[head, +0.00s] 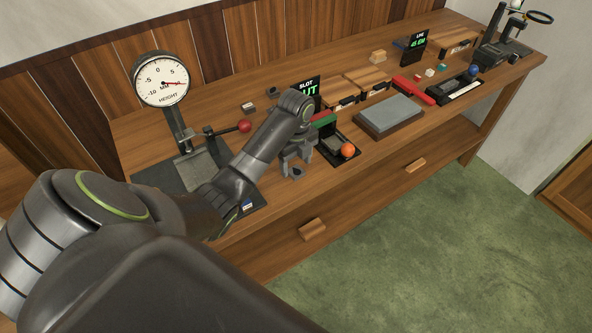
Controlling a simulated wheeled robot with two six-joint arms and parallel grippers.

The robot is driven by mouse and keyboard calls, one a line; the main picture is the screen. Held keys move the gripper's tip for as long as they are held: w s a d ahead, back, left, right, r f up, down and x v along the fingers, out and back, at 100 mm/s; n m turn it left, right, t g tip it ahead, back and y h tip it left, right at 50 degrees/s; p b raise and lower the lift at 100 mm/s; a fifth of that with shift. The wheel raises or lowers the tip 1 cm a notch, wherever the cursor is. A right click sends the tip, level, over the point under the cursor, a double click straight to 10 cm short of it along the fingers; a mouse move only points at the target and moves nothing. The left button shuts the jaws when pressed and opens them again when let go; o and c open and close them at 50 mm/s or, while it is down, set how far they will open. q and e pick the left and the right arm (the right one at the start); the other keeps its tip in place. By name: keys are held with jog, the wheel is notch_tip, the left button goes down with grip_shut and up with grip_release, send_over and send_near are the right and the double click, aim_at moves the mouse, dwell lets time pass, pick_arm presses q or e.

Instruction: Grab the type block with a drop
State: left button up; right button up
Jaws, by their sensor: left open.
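My left gripper (291,170) is open and points down near the front edge of the bench, just left of the black tray with the orange ball. Nothing shows between its fingers. I cannot tell which piece is the type block with a drop. A small grey-and-pale block (248,107) lies behind my arm, near the red ball knob. A small blue-and-white piece (248,205) lies by the front edge, beside my forearm. Several small coloured pieces (430,72) lie farther right. My right gripper is not in view.
A dial height gauge (161,80) stands at the left on a dark plate (150,174). The black tray (336,138) has an orange ball (347,150). A grey stone slab (389,115), wooden boxes (368,80) and a red bar (413,90) stand to the right. Green floor lies in front.

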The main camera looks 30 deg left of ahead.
pick_arm(q)
jog(key=shift+f, duration=1.1)
jog(key=c, duration=1.2)
jog(key=shift+o, duration=0.2)
jog(key=shift+r, duration=0.15)
